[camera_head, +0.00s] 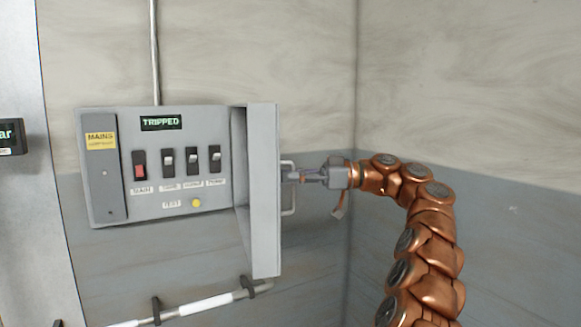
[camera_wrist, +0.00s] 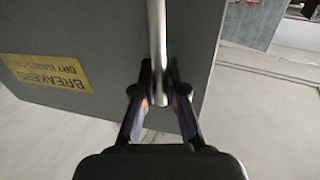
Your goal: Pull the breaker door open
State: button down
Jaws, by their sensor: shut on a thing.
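The breaker door (camera_head: 263,190) stands swung open at the right side of the grey breaker box (camera_head: 180,215), roughly edge-on in the head view. Its outer face (camera_wrist: 95,45) fills much of the wrist view and bears a yellow "BREAKERS" label (camera_wrist: 47,72). A metal bar handle (camera_head: 289,205) sits on that outer face. My gripper (camera_head: 292,176) is at the handle from the right. In the wrist view my gripper (camera_wrist: 160,95) has its two fingers either side of the handle (camera_wrist: 157,40), shut on it.
The open box shows a red main switch (camera_head: 139,166), several black switches (camera_head: 191,160), a yellow button (camera_head: 196,202) and a lit "TRIPPED" sign (camera_head: 161,123). A pipe (camera_head: 200,303) runs below. A wall corner stands behind my arm. Bare wall lies right of the door.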

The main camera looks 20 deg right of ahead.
jog(key=shift+w+d+r+p, duration=0.1)
jog(key=shift+d+p, duration=0.4)
jog(key=shift+d, duration=0.05)
jog(key=c, duration=1.2)
grip_release()
jog(key=v, duration=0.7)
jog(key=shift+d, duration=0.2)
dwell(0.5)
